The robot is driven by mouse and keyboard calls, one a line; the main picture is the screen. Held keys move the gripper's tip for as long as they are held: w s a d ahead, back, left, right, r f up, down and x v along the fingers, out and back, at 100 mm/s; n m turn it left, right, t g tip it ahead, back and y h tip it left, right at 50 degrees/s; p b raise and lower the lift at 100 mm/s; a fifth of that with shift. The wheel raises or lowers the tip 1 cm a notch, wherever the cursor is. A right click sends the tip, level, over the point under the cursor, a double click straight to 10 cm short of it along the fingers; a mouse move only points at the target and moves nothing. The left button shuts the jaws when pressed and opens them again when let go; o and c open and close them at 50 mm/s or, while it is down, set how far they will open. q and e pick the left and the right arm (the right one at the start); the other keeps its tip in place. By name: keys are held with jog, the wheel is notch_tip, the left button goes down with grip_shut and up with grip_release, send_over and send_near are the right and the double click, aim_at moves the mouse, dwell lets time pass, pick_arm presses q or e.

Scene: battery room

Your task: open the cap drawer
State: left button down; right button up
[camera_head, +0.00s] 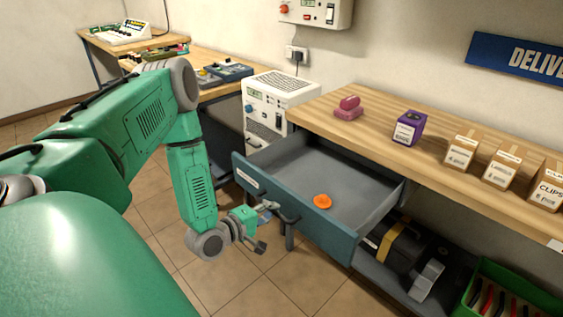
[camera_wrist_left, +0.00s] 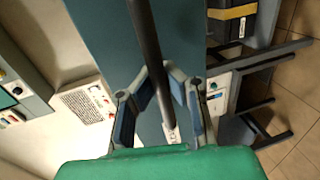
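The cap drawer (camera_head: 297,220) under the long wooden workbench stands pulled out, its grey inside showing. An orange round cap (camera_head: 322,201) lies on its floor near the front. Its dark bar handle (camera_head: 290,217) runs along the blue-grey front. My left gripper (camera_head: 267,222) is at the handle's left end, outside the drawer front. In the left wrist view the fingers (camera_wrist_left: 161,75) come together on both sides of the dark handle bar (camera_wrist_left: 146,35), and appear shut on it. The blue-grey drawer front (camera_wrist_left: 103,45) is behind. My right gripper is not in view.
On the workbench (camera_head: 330,118) are a pink object (camera_head: 348,108), a purple box (camera_head: 409,127) and several cardboard boxes (camera_head: 461,151). Below are a black case (camera_head: 398,246) and a green crate (camera_head: 508,290). A white unit (camera_head: 272,106) stands left of the drawer. Open tiled floor lies in front.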

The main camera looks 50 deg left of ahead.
pick_arm(q)
jog(key=shift+s+f, duration=0.2)
jog(key=shift+s, duration=0.4)
jog(key=c, duration=1.6)
grip_release()
jog(key=shift+w+a, duration=0.1)
jog(key=shift+o, duration=0.2)
jog(key=v, duration=1.2)
jog(key=shift+f, duration=0.1)
